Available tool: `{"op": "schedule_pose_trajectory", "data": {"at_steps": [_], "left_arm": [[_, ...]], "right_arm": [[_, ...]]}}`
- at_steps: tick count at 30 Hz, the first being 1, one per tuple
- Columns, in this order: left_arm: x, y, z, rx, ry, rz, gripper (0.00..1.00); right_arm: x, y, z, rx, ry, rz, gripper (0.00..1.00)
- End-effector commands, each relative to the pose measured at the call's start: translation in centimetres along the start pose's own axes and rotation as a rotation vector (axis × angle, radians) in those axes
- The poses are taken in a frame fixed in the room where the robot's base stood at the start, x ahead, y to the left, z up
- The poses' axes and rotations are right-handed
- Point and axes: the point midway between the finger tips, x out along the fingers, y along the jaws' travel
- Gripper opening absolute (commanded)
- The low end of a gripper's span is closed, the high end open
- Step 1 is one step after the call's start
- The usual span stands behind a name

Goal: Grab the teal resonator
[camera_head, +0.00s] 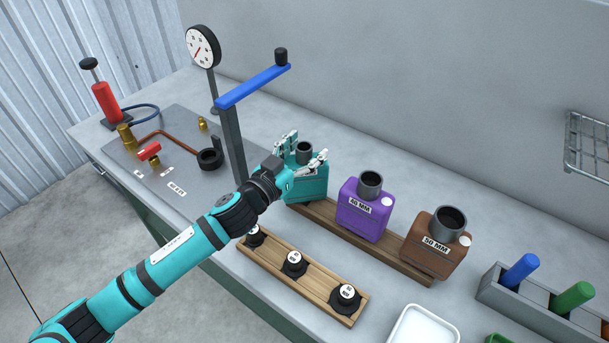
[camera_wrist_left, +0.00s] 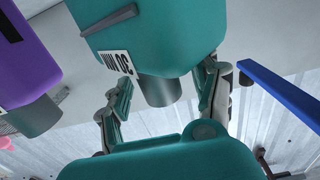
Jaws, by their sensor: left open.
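The teal resonator (camera_head: 308,188) stands upright at the left end of a wooden rail (camera_head: 325,215), with a dark grey pipe stub on top. My left gripper (camera_head: 302,158) is at it, its two fingers spread around its upper part. In the left wrist view the teal resonator (camera_wrist_left: 150,35) shows its "30 MM" label and its grey stub, with the open left gripper's fingers (camera_wrist_left: 165,100) on either side of the stub. I cannot tell whether the fingers touch it. My right gripper is not in view.
A purple resonator (camera_head: 364,210) and a brown one (camera_head: 435,243) stand on the same rail to the right. A post with a blue arm (camera_head: 252,86) rises close behind my left gripper. A board with black plugs (camera_head: 300,275) lies in front.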

Motion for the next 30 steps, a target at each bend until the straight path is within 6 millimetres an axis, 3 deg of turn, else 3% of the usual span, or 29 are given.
{"op": "schedule_pose_trajectory", "data": {"at_steps": [6, 20, 30], "left_arm": [[0.05, 0.00, 0.04, 0.000, 0.000, 0.000, 0.62], [0.02, -0.01, 0.04, 0.000, 0.000, 0.000, 0.02], [0.05, 0.01, -0.28, 0.001, 0.006, 0.002, 0.00]], "right_arm": [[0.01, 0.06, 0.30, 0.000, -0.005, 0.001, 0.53], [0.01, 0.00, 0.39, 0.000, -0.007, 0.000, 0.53], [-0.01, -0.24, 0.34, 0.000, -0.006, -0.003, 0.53]]}}
